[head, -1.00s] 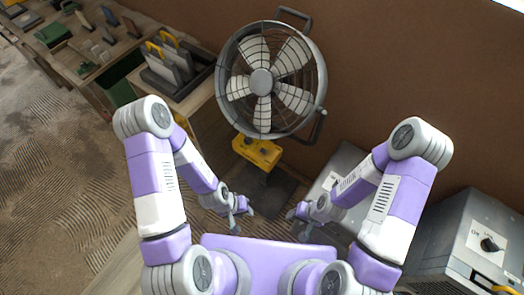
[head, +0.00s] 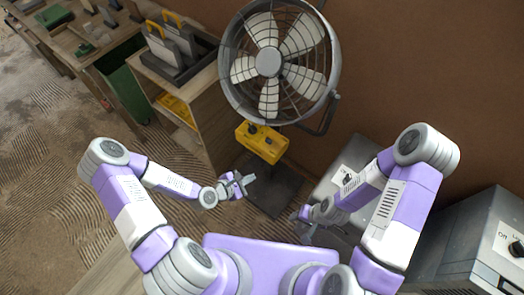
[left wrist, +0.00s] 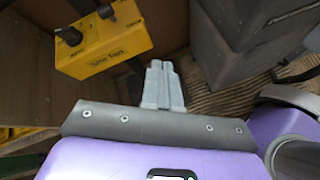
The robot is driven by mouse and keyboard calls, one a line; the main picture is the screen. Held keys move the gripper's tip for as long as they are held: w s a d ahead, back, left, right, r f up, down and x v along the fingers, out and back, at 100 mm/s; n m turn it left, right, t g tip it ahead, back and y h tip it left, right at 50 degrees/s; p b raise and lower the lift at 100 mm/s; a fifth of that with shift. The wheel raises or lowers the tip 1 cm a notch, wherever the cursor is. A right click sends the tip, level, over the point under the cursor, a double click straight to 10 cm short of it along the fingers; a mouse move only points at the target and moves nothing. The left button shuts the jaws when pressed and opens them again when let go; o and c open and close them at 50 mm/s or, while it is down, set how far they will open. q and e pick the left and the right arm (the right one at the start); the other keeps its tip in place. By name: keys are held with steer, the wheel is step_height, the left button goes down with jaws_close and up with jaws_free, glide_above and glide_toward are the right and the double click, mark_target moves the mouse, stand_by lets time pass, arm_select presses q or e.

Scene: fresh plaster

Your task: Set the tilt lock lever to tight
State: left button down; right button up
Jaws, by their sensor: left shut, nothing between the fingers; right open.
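A grey caged fan (head: 268,62) stands in front of the brown wall. At its right rim, a small dark knob or lever (head: 336,97) shows beside the bracket; I cannot tell whether this is the tilt lock lever, nor read its setting. A yellow control box (head: 262,143) with dark knobs sits below the fan. It also shows in the left wrist view (left wrist: 105,42), with small lettering. My left gripper (head: 249,179) is shut and empty, below and apart from the yellow box. Its closed fingers show in the left wrist view (left wrist: 163,72). My right gripper (head: 297,215) is open, low beside a grey cabinet.
A dark base plate (head: 272,190) lies on the floor under the fan. A grey cabinet (head: 345,150) stands to its right, and a grey box with a dial (head: 495,235) farther right. A wooden bench (head: 203,115) with trays stands left. Open floor lies at left.

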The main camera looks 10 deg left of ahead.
arm_select(q)
steer(key=w+a+n+t, duration=0.1)
steer(key=n, duration=0.1)
steer(key=w+a+n+t+b, duration=0.1)
steer(key=n, duration=0.1)
steer(key=w+a+n+t+b, duration=0.1)
steer(key=a+n, duration=0.1)
steer(key=n, duration=0.1)
steer(key=shift+w+r+t, duration=0.25)
steer(key=shift+r+t, duration=0.05)
steer(key=shift+r, duration=0.05)
steer(key=b, duration=0.2)
glide_toward(269, 142)
steer(key=w+d+f, duration=0.2)
steer(key=w+f, duration=0.1)
steer(key=w, duration=0.1)
steer(key=shift+w+d, duration=0.3)
steer(key=shift+w, duration=0.3)
